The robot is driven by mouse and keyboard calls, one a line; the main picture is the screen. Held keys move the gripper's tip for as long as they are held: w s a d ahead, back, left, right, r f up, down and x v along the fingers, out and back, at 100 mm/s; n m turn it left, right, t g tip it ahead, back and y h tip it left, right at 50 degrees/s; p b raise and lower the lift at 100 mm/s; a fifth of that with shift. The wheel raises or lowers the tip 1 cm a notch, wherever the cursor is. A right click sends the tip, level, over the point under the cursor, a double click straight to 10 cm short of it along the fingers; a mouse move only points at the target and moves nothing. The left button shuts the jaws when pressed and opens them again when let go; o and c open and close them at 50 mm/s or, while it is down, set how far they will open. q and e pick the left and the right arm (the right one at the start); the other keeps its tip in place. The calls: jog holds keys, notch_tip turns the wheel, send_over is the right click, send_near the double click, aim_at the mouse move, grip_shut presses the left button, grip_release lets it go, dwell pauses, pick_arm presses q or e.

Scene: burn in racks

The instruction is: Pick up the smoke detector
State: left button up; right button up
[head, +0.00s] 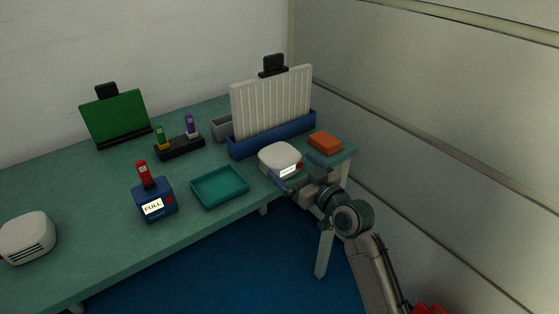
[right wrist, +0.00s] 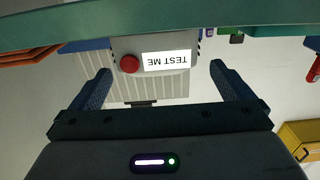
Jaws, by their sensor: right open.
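The smoke detector is a rounded white box (head: 278,155) with a lit label and a red button, standing on the right part of the table. In the right wrist view, which is upside down, the detector (right wrist: 154,47) shows its "TEST ME" label and red button between the two fingers. My right gripper (head: 298,173) is open and empty, in front of the detector's near face, one finger towards each side. Whether the fingertips reach past that face cannot be told. My left gripper is not in view.
A teal tray (head: 220,187) lies left of the detector, an orange block (head: 326,142) to its right. A blue rack (head: 272,137) with pale upright boards stands behind. Further left are a blue "FULL" box (head: 155,201) and another white slotted box (head: 28,237).

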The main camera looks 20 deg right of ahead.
aim_at(284, 159)
jog(key=x, duration=0.5)
jog(key=shift+d+f, duration=0.15)
jog(key=shift+f, duration=0.05)
jog(key=shift+w, duration=0.25)
jog(key=c, duration=0.8)
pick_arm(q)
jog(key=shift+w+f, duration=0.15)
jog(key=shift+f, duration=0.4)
pick_arm(e)
jog(key=shift+c, duration=0.2)
